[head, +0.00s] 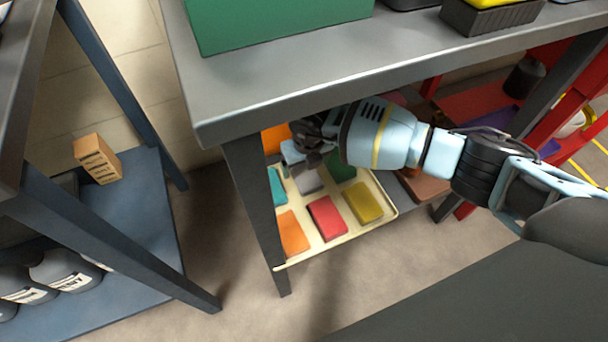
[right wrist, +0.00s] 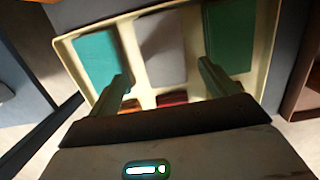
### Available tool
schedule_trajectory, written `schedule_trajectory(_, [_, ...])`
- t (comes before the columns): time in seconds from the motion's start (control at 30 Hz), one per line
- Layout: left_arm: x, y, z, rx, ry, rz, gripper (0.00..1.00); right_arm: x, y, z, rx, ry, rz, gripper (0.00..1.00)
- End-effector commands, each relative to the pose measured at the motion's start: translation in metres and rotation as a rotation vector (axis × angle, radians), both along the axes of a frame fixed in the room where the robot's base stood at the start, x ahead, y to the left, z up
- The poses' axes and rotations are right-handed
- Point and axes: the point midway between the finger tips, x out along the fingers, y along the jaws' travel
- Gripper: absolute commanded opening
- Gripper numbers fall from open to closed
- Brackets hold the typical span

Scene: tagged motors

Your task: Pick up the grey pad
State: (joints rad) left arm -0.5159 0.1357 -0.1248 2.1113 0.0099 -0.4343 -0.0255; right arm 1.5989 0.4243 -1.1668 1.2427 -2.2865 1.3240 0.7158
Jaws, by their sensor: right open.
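The grey pad (head: 308,180) lies flat in a cream tray (head: 341,237) on the shelf under the workbench, in the back row between a teal pad (head: 277,186) and a green pad (head: 341,166). My right gripper (head: 300,160) reaches in under the bench top and hangs over the back of the tray. In the right wrist view the grey pad (right wrist: 161,47) shows ahead, between the lines of the two open fingers (right wrist: 165,85). The fingers look empty and apart from it. The teal pad (right wrist: 96,62) and green pad (right wrist: 229,38) lie either side. My left gripper is not in view.
The front row of the tray holds an orange pad (head: 292,233), a red pad (head: 327,218) and a yellow pad (head: 363,201). The bench top (head: 300,75) is close above my right arm. A bench leg (head: 256,210) stands at the tray's left. A blue shelf unit (head: 130,225) is further left.

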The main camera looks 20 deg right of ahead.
Motion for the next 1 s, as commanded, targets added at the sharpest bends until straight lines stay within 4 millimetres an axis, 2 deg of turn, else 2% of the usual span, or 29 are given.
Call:
schedule_trajectory(0.17, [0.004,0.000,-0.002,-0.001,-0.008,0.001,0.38,0.002,-0.001,-0.003,0.001,-0.001,-0.001,0.85])
schedule_trajectory(0.53, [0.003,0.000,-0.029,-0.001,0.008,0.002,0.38,0.011,-0.005,-0.049,0.001,0.001,-0.001,0.85])
schedule_trajectory(0.8, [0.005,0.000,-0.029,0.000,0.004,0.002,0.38,0.012,-0.005,-0.049,0.001,-0.002,0.000,0.85])
schedule_trajectory(1.0, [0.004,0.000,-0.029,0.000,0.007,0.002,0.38,0.012,-0.005,-0.049,0.001,-0.002,-0.001,0.58])
